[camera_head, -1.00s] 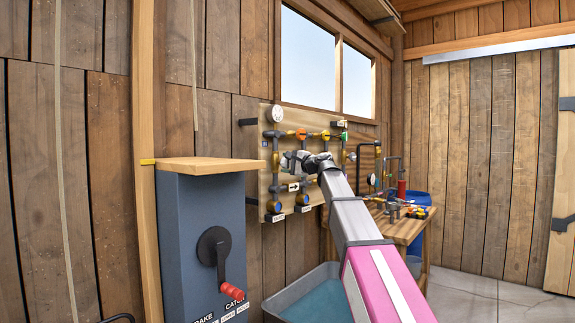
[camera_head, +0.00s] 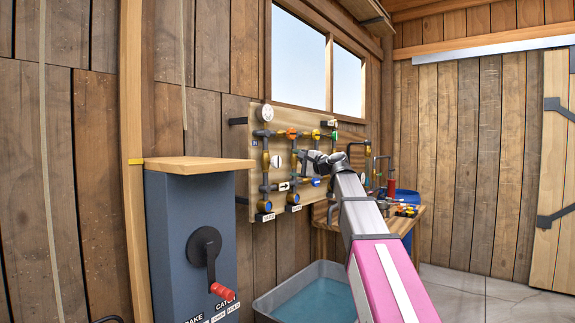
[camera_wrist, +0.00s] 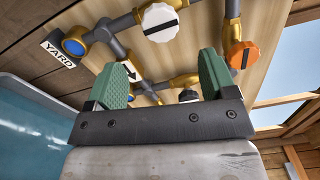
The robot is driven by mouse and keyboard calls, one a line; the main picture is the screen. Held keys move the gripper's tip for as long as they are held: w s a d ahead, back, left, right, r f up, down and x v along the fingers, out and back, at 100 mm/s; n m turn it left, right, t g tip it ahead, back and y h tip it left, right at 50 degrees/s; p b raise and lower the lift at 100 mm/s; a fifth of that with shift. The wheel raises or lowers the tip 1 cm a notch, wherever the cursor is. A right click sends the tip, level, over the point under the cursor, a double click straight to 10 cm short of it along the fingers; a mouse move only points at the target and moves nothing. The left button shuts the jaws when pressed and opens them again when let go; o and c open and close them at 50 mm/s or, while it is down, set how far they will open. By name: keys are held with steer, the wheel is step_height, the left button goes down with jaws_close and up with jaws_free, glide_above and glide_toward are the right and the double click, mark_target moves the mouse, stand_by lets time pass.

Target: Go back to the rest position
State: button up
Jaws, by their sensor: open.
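My gripper (camera_head: 298,153) is in front of the pipe board (camera_head: 236,146) on the plank wall, at the end of my raised arm. In the wrist view my gripper (camera_wrist: 166,80) shows two green pads standing well apart, with nothing held between them. Beyond the pads are grey and brass pipes, a white knob (camera_wrist: 159,22) with a black bar and an orange knob (camera_wrist: 243,54). I cannot tell the exact gap between the fingertips and the pipes. No marker of the rest position shows.
A blue-grey cabinet (camera_head: 180,240) with a black crank and red handle (camera_head: 222,291) stands left of my arm. A water tub (camera_head: 268,303) lies below the board. A wooden bench (camera_head: 403,225) with small parts is behind my arm. Floor at right is clear.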

steer(key=shift+s+d, duration=0.45)
steer(key=shift+d, duration=0.1)
steer(key=s+d+f+n+g+h, duration=0.1)
steer(key=s+d+f+g+h, duration=0.15)
steer(key=f, duration=1.15)
steer(key=s+d+f+n+g+h, duration=0.1)
steer(key=s+f+n+h, duration=0.15)
steer(key=f, duration=1.15)
steer(key=s+d+f+n+g+h, duration=0.1)
steer(key=f+g+h, duration=0.15)
steer(key=f, duration=1.05)
steer(key=s+d+f+n+g+h, duration=0.2)
steer(key=s+d+f+h, duration=0.1)
steer(key=s+f, duration=0.7)
steer(key=s+d+f+n+g+h, duration=0.3)
steer(key=s+d+f, duration=0.3)
steer(key=s+f, duration=0.4)
step_height(320, 180, down, 6)
steer(key=shift+s+f+h, duration=0.1)
steer(key=shift+s+h, duration=0.1)
steer(key=shift+h, duration=0.15)
steer(key=shift+d, duration=0.1)
